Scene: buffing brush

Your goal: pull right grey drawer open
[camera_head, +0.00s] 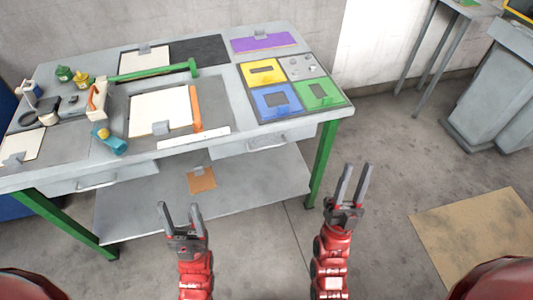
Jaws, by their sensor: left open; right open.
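The right grey drawer (240,150) is under the right half of the workbench's front edge. It looks closed, and its handle (266,143) shows on its front. A left grey drawer (75,184) with its own handle (97,181) is under the left half and also looks closed. My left gripper (180,212) is open and empty, in front of the bench and below the drawers' level in the picture. My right gripper (355,180) is open and empty, to the right of the right drawer and apart from it.
The workbench (215,40) has green legs (323,165) and a lower shelf (250,190) with an orange-brown card (201,180). Tools, papers and coloured trays (319,94) lie on top. A cardboard sheet (470,235) lies on the floor at right. The floor between is clear.

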